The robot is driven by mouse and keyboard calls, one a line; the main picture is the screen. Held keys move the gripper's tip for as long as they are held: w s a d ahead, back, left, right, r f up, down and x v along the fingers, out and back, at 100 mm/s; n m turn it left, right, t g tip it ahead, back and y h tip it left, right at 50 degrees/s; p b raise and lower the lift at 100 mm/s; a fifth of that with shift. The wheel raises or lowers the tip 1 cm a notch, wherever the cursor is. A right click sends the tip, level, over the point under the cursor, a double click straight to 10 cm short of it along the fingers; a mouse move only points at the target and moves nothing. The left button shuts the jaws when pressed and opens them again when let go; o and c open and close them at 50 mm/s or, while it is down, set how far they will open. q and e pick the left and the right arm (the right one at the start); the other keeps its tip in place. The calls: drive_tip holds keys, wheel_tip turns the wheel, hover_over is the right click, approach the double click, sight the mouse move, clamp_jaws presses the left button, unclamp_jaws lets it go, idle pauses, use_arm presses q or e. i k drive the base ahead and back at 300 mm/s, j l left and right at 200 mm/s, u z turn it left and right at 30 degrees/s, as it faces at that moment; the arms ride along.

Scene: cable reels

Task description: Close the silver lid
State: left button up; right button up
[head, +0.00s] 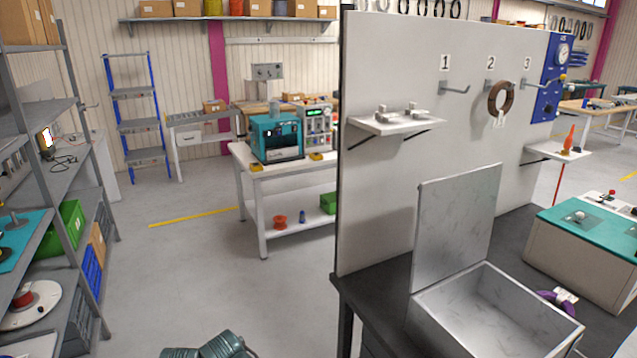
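The silver lid (455,228) stands open and upright at the back left edge of an open silver box (468,329). The box sits on a dark bench top (375,287) at the lower right of the head view. Its visible interior looks empty, and its front corner is close to the bottom of the view.
A grey panel (400,190) with numbered hooks rises behind the lid. A brown ring (492,104) hangs at hook 2. A purple item (548,303) and a teal-topped case (585,262) are right of the box. Open floor (190,265) lies left.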

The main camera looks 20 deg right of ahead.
sight(455, 216)
drive_tip(key=i+z, duration=0.25)
drive_tip(key=z, duration=0.15)
drive_tip(key=i+j+z, duration=0.2)
drive_tip(key=z, duration=0.2)
drive_tip(key=i+j+z, duration=0.2)
drive_tip(key=z, duration=0.2)
drive_tip(key=i+j+z, duration=0.4)
drive_tip(key=j+z, duration=0.25)
drive_tip(key=z, duration=0.15)
drive_tip(key=i+j+z, duration=0.2)
drive_tip(key=j+z, duration=0.25)
drive_tip(key=i+j+z, duration=0.1)
drive_tip(key=j+z, duration=0.35)
drive_tip(key=j, duration=0.15)
drive_tip(key=j+z, duration=0.45)
drive_tip(key=j, duration=0.15)
